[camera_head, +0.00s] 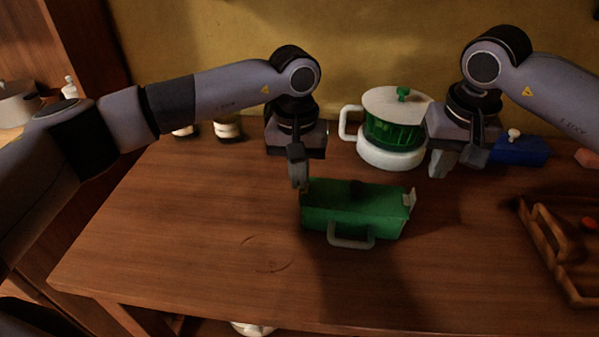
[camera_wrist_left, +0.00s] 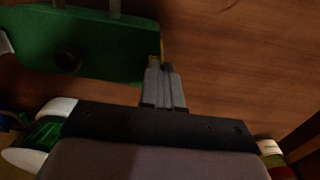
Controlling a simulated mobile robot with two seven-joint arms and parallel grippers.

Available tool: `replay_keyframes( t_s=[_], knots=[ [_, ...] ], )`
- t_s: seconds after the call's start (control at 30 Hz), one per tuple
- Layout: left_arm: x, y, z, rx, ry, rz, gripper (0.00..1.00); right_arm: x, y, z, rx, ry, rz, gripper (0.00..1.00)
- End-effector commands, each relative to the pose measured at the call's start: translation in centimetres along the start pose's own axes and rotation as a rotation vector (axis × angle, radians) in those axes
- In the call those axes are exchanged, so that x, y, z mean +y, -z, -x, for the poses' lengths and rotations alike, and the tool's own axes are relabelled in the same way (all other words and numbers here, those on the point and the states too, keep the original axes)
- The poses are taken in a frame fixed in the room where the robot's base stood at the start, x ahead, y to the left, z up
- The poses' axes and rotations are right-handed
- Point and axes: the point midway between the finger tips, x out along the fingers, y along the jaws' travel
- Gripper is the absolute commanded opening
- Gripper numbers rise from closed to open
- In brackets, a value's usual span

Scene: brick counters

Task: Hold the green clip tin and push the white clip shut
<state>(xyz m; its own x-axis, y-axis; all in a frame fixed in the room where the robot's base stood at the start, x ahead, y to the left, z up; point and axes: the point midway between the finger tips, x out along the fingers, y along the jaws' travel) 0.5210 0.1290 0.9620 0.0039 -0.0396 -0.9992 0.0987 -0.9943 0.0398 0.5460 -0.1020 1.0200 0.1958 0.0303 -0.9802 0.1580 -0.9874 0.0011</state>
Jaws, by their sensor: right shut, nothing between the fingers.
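The green clip tin (camera_head: 340,213) sits on the wooden counter, with a pale handle (camera_head: 350,241) at its front and a dark knob on top. The white clip (camera_head: 410,197) sticks up at its right end; a pale piece also shows at the left edge of the left wrist view (camera_wrist_left: 5,43). My left gripper (camera_head: 301,184) is at the tin's left end; in the left wrist view its close-set fingers (camera_wrist_left: 161,66) straddle the tin's edge. My right gripper (camera_head: 440,170) is shut and empty, above and behind the clip, apart from it.
A green pot with a white lid and base (camera_head: 394,104) stands behind the tin. A blue box (camera_head: 520,150) lies at the back right, and a wooden rack (camera_head: 552,240) at the right. Small jars stand at the back left. The counter's front left is clear.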

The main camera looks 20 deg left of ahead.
Motion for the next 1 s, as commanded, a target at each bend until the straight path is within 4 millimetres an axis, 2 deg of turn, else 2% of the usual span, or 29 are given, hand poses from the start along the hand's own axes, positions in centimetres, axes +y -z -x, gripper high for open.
replay_keyframes(
  t_s=[0.27,0.3,0.37,0.73,0.87,1.0],
  knots=[
    [-0.1,0.0,0.1,0.001,0.000,0.002,0.00,0.0,0.1,0.3,0.000,0.001,0.000,0.00],
    [-0.1,0.0,0.1,0.001,0.001,0.002,0.16,0.0,0.1,0.2,0.000,0.001,-0.001,0.00],
    [-0.1,0.0,0.1,0.001,0.001,0.002,0.33,0.0,0.1,0.2,0.000,0.001,0.000,0.00],
    [0.0,0.1,0.6,0.002,0.000,0.001,0.33,0.0,0.1,0.2,0.000,0.001,0.000,0.00],
    [0.0,0.1,2.4,0.004,-0.001,0.001,0.33,0.0,0.1,0.2,0.000,0.001,0.000,0.00],
    [0.0,0.1,5.5,0.005,-0.001,0.001,0.33,0.0,0.1,0.2,0.000,0.001,0.000,0.00]
  ],
)
